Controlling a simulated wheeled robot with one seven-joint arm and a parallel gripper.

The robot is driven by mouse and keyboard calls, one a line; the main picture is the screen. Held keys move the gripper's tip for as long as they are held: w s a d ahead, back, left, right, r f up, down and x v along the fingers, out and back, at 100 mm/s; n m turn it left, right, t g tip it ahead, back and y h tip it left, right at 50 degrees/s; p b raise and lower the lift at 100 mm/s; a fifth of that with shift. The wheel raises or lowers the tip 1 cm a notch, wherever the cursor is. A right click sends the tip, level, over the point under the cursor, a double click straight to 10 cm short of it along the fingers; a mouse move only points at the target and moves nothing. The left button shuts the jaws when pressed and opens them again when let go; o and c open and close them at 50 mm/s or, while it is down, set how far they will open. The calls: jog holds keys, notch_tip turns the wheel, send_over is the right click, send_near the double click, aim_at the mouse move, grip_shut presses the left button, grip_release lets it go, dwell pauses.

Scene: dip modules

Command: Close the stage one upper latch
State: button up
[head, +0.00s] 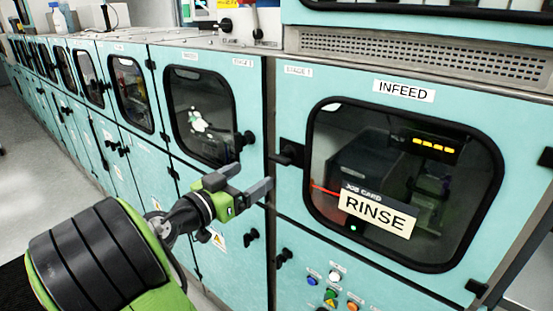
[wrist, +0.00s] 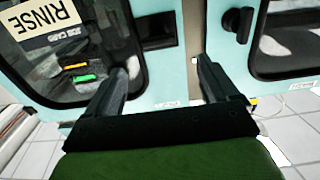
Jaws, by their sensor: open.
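The stage one upper latch (head: 290,153) is a black handle at the left edge of the teal stage one door (head: 455,115). Its lever lies about level, reaching left toward the seam beside stage two. In the wrist view, it seems to be the black block (wrist: 155,30) at the top middle, ahead of the fingers. My gripper (head: 254,175) is open and empty, left of and slightly below the latch, apart from it. In the wrist view, my gripper (wrist: 160,68) shows two spread dark fingers with nothing between them. I cannot tell whether the door is fully flush.
A RINSE card (head: 378,214) shows on the stage one window. The stage two latch (head: 245,138) sits close above my gripper. A lower latch (head: 284,257) and several buttons (head: 332,290) are below. More teal cabinets run back to the left; the floor (head: 30,150) there is clear.

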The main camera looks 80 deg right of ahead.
aim_at(277, 160)
jog(key=p+x, duration=0.3)
jog(key=x, duration=0.8)
jog(key=shift+s+d+r, duration=0.1)
jog(key=shift+s+d, duration=0.1)
jog(key=c, duration=1)
jog(key=shift+o, duration=0.2)
